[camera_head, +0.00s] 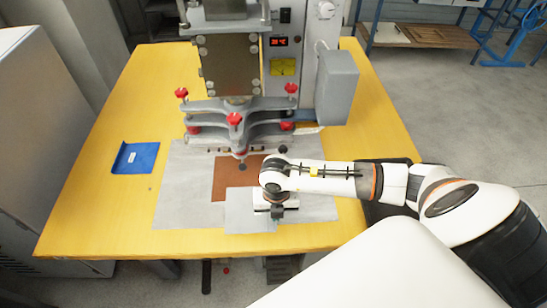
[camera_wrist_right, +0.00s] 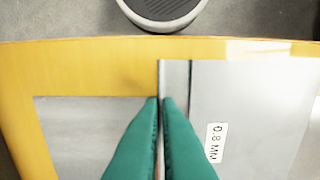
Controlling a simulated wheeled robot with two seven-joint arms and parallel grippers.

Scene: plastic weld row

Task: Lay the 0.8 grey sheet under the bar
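The grey sheet (camera_wrist_right: 250,110) marked 0.8 MM fills the right of the right wrist view. In the head view it is a light square (camera_head: 240,213) near the table's front, beside my right gripper (camera_head: 277,210). The green fingers of that gripper (camera_wrist_right: 160,100) are shut on the sheet's edge. The machine's grey bar assembly (camera_head: 238,112) with red knobs stands farther back, above the brown mat (camera_head: 228,178). The space directly under the bar is partly hidden. My left gripper is not in view.
A larger grey mat (camera_head: 178,185) lies around the brown one on the yellow table (camera_head: 95,195). A blue sheet (camera_head: 135,158) with a white label lies at the left. A grey box (camera_head: 338,85) juts out at the machine's right. The table's front left is clear.

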